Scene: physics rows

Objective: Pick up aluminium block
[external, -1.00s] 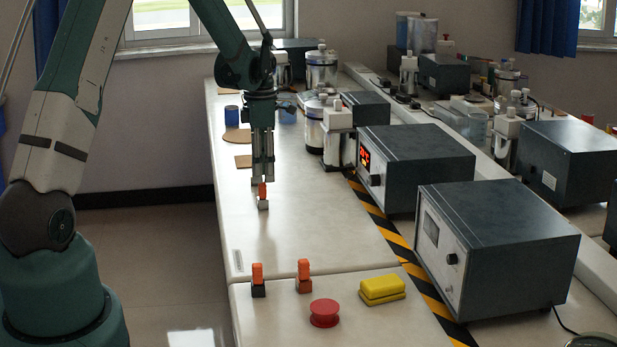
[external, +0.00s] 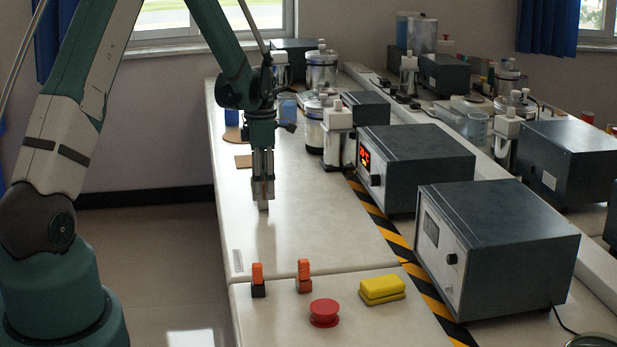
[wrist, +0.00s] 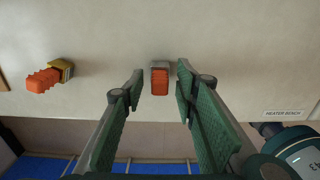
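The aluminium block (external: 263,205) is a small grey block with an orange top, standing on the white bench. In the external view only its grey lower part shows below the fingers. In the wrist view its orange top (wrist: 160,82) lies between the two green fingers, with a gap on each side. My gripper (external: 263,188) points down over it and is open. In the wrist view my gripper (wrist: 160,88) has not closed on the block.
A brass-coloured block with an orange top (wrist: 45,78) lies left in the wrist view. Two more orange-topped blocks, one dark (external: 258,281), one brownish (external: 304,277), stand nearer, beside a red button (external: 324,313) and yellow block (external: 382,290). Instrument boxes (external: 415,165) line the right.

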